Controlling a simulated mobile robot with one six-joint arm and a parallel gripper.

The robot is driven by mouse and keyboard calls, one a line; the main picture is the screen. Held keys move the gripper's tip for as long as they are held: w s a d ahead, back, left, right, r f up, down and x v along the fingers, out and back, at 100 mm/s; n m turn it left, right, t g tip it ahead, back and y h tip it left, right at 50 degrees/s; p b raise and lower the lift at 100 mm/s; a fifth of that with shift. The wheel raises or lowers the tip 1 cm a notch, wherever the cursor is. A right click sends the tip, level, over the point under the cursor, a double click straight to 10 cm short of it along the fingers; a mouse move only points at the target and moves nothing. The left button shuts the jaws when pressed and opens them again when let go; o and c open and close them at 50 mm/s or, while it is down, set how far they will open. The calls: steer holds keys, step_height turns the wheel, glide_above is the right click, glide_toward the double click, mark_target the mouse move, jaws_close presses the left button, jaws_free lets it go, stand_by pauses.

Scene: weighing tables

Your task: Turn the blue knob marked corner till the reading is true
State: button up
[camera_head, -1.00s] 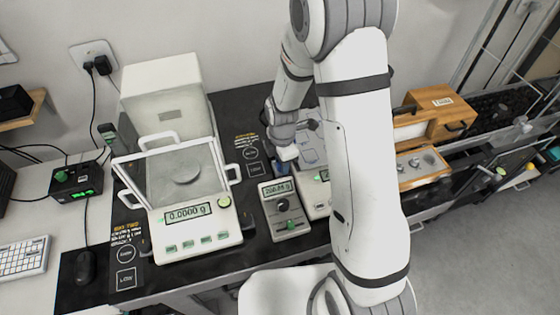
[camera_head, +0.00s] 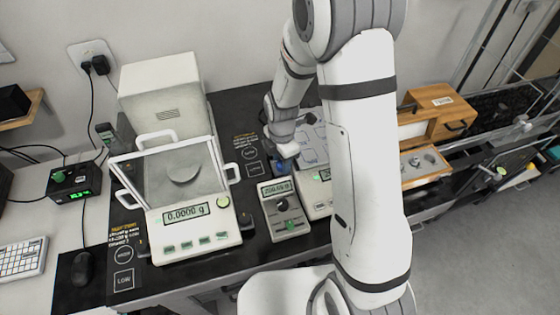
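A small blue patch (camera_head: 281,168), which may be the blue knob, shows just below my gripper (camera_head: 288,151). My gripper is small and partly turned away, so I cannot tell whether its fingers are open or shut, or touching the blue patch. Any corner marking is too small to read. In front is a grey box with a lit display (camera_head: 275,189) and a dark dial (camera_head: 282,204); its digits are not clearly legible. A second light-coloured device with a green-lit display (camera_head: 325,174) stands to its right, partly hidden by my arm.
A draft-shield balance (camera_head: 184,211) reading 0.0000 g stands on the left of the black bench mat. A small black box with a green display (camera_head: 75,186) and a mouse (camera_head: 83,266) are further left. A wooden case (camera_head: 437,112) stands right of my arm.

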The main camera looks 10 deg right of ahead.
mark_target(281, 164)
step_height(281, 164, up, 7)
steer(key=shift+b, duration=0.3)
